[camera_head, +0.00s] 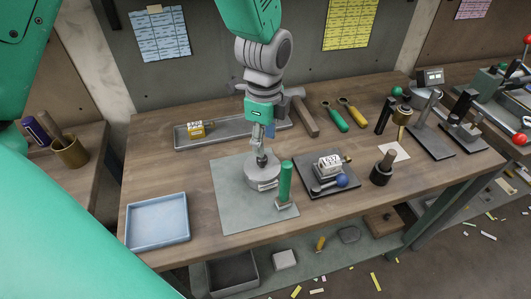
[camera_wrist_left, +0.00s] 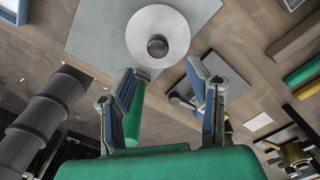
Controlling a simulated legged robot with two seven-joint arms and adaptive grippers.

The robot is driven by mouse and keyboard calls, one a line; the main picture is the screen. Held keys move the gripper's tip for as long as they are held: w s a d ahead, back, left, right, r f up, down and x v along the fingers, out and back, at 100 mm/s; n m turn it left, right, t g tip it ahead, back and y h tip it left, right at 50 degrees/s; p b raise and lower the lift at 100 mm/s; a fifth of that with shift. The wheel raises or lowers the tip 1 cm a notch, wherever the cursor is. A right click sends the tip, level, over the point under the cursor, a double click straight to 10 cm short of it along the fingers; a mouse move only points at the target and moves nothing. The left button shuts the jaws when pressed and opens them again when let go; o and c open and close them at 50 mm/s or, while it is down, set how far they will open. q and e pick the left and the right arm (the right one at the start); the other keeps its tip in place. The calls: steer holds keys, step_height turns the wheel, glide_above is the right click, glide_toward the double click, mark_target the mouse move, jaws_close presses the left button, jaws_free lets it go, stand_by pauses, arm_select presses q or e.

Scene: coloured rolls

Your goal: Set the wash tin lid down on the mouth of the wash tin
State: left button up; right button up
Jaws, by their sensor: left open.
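The wash tin (camera_head: 262,180) is a short grey cylinder standing on the grey-green mat. The wash tin lid (camera_wrist_left: 178,25) is a pale round disc with a dark knob (camera_wrist_left: 157,46) in its middle. It lies over the tin's mouth and looks level; the wrist view hides the tin beneath it. My left gripper (camera_head: 262,142) points down just above the lid. In the left wrist view its two fingers (camera_wrist_left: 162,70) are apart, with nothing between them, near the knob. My right gripper is in neither view.
A green-handled tool (camera_head: 286,180) stands close to the tin's right. A blue tray (camera_head: 158,242) lies at front left, and a dark plate (camera_head: 312,192) bearing small parts lies at right. A long grey tray (camera_head: 222,140) is behind. The mat's (camera_head: 232,215) front left is clear.

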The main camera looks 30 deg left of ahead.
mark_target(265, 157)
arm_select(q)
step_height(265, 157, up, 6)
steer(key=shift+r, duration=0.15)
stand_by(0.6)
